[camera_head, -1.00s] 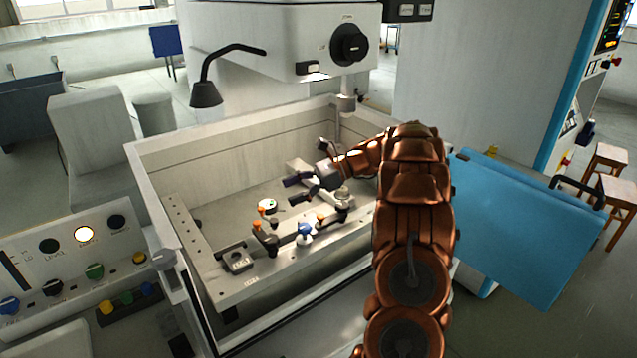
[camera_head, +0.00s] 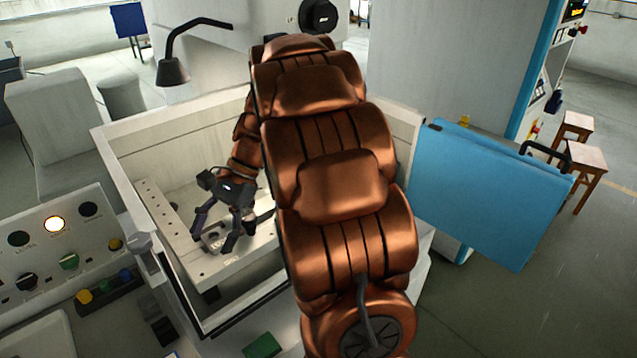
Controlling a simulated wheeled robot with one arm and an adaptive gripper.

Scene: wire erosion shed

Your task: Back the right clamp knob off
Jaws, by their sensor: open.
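My gripper (camera_head: 212,242) is open and points down inside the machine tank, over the left front part of the pale work frame (camera_head: 158,205). Its dark fingers are spread on either side of a small grey block (camera_head: 212,237) on the frame; I cannot tell whether they touch it. Nothing shows held in the fingers. The right clamp knob is not visible now. My copper arm crosses the middle of the view and covers the right part of the frame, where the clamps and their coloured knobs stood in the earlier view.
The white tank wall (camera_head: 120,160) surrounds the work frame. A black lamp (camera_head: 172,70) hangs at the upper left. A control panel (camera_head: 40,250) with buttons stands at the left. A blue door panel (camera_head: 490,190) and wooden stools (camera_head: 585,158) are at the right.

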